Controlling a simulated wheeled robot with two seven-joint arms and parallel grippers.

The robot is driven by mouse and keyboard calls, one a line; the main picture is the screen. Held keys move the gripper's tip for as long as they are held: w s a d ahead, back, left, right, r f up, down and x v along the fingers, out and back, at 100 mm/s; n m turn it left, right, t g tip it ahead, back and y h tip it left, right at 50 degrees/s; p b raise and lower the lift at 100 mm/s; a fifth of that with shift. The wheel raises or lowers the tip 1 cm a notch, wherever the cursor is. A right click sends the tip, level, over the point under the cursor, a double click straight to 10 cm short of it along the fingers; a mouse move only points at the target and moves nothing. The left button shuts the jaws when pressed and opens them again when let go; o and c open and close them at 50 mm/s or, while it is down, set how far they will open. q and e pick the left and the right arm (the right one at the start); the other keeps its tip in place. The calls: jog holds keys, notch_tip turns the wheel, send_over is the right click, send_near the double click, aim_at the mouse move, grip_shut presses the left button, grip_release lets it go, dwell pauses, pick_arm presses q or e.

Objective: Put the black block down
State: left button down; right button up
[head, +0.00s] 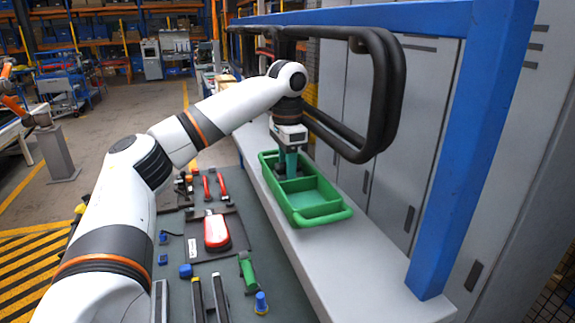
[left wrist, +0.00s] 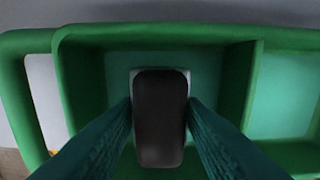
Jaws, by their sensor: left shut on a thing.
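The black block (left wrist: 159,115) stands between my left gripper's two dark teal fingers in the left wrist view. My left gripper (head: 288,172) is shut on it, and the fingers reach down into the far compartment of the green tray (head: 322,217). In the left wrist view the block is over the teal floor of that compartment, with the green tray (left wrist: 240,85) walls around it and apart from it. A pale edge shows around the block's far end. I cannot tell whether the block touches the floor. My right gripper is not in view.
The tray sits on a grey ledge (head: 375,290) beside grey lockers (head: 405,130). Black hoses (head: 385,95) hang close to my left wrist. The tray's near compartment (head: 312,197) looks empty.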

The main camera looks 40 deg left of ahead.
pick_arm(q)
jog(key=shift+w+d+f, duration=0.1)
jog(key=c, duration=0.9)
grip_release()
jog(key=shift+w, duration=0.1)
notch_tip(320, 180, up, 12)
jog(key=shift+r, duration=0.15)
